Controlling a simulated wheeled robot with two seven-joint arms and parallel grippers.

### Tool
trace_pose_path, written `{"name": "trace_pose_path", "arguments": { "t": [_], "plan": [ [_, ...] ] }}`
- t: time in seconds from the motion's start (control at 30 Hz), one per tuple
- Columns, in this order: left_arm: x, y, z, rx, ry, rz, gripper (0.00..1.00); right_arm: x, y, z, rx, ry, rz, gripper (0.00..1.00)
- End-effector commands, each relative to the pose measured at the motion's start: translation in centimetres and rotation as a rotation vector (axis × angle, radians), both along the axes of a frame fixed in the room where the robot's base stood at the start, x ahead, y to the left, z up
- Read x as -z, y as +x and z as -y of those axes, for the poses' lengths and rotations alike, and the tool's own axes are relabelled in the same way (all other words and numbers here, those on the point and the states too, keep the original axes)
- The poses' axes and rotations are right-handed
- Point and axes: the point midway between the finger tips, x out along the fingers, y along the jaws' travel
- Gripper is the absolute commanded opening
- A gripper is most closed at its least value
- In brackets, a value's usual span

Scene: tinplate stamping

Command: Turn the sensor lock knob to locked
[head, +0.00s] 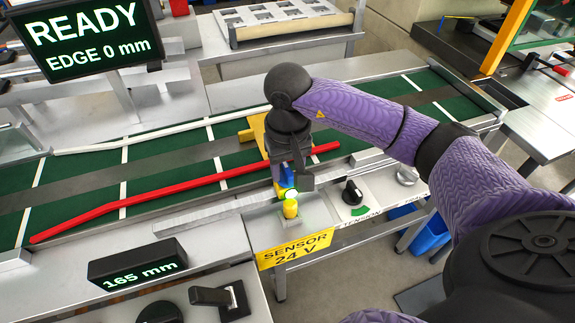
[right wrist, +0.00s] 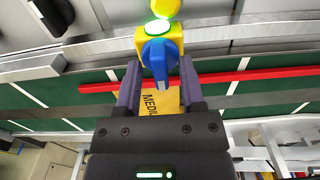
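The sensor lock knob is blue and sits on the side of a yellow sensor body. In the right wrist view the knob (right wrist: 158,54) lies ahead of my right gripper (right wrist: 159,75), between the tips of its two spread fingers. I cannot tell whether either finger touches it. The yellow sensor body (right wrist: 176,44) has a lit green-white top. In the head view the knob (head: 286,178) shows only partly below my right gripper (head: 290,178), beside the yellow sensor post (head: 290,209). I cannot read a locked or unlocked mark. My left gripper is not in view.
A red strip (head: 190,192) and a white strip (head: 150,136) lie along the green belt (head: 60,180). A black tension knob (head: 352,193) stands right of the sensor. A yellow "SENSOR 24 V" label (head: 295,249) is in front. Displays read "READY EDGE 0 mm" (head: 85,35) and "165 mm" (head: 138,264).

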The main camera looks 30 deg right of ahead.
Motion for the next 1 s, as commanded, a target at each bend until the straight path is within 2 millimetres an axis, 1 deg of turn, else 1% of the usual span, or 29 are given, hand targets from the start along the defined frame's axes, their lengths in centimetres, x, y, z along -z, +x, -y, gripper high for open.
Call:
{"name": "trace_pose_path", "arguments": {
  "t": [0.03,0.07,0.1,0.17,0.2,0.23,0.67,0.87,1.0],
  "plan": [
    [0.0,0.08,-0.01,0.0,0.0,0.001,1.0,-0.01,0.0,-0.01,0.0,0.0,0.0,0.37],
    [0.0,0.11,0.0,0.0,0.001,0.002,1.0,-0.02,0.0,-0.01,0.0,0.0,0.0,0.31],
    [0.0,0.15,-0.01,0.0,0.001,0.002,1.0,-0.02,0.0,-0.01,0.0,0.0,0.0,0.23],
    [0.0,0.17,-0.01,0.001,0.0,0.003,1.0,-0.02,0.0,-0.01,0.0,0.0,0.0,0.1],
    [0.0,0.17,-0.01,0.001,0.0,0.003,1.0,-0.02,0.0,-0.01,0.0,0.0,0.0,0.01],
    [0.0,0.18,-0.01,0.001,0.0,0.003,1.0,-0.02,0.0,-0.01,0.0,0.0,0.0,0.0],
    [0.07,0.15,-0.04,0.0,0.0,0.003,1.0,-0.02,0.0,0.0,0.031,0.001,0.0,0.0],
    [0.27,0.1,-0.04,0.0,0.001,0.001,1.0,0.0,0.02,0.0,0.139,0.0,0.0,0.0],
    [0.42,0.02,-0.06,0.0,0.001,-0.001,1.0,0.02,0.0,0.0,0.257,0.0,-0.001,0.0]
  ]
}}
